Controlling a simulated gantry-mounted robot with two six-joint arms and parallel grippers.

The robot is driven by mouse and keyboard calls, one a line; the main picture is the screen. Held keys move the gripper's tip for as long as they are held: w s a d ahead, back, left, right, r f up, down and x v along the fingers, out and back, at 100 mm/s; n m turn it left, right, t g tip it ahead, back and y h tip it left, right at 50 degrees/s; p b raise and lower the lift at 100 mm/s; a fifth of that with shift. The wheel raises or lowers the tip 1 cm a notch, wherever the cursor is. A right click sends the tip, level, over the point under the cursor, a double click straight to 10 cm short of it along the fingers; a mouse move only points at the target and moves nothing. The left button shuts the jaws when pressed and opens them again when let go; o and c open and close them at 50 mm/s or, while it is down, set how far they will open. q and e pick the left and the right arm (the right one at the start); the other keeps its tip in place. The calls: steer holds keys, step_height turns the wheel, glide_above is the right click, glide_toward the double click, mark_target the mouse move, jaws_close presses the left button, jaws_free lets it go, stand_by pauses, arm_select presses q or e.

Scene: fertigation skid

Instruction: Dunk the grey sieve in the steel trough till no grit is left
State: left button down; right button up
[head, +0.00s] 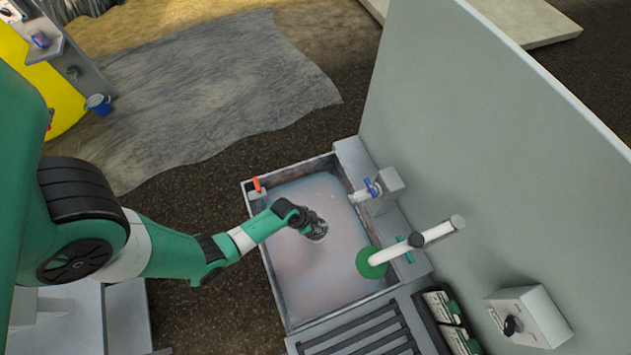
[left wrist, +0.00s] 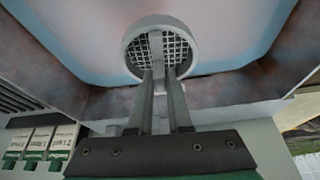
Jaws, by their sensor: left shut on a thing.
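The steel trough (head: 268,262) holds cloudy, pinkish water with a pale blue edge. My left gripper (head: 309,224) reaches over the middle of the trough, shut on the grey sieve (head: 319,233). In the left wrist view the sieve (left wrist: 161,47) is a round grey ring with a square wire mesh, just beyond the two fingertips (left wrist: 160,78). The fingers grip a narrow part at its near side. The mesh openings look clear, but fine grit is too small to tell. I cannot tell whether the sieve touches the water. My right gripper is out of view.
A blue-handled tap (head: 374,188) and a white pipe with a green disc (head: 372,262) overhang the trough's right side. An orange-topped fitting (head: 257,186) sits at its far left corner. A slatted rack (head: 355,335) adjoins the near end. A tall grey panel (head: 480,140) stands right.

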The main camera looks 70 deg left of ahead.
arm_select(q)
steer(key=shift+r+p, duration=2.35)
steer(key=shift+r, duration=0.45)
steer(key=shift+f, duration=0.1)
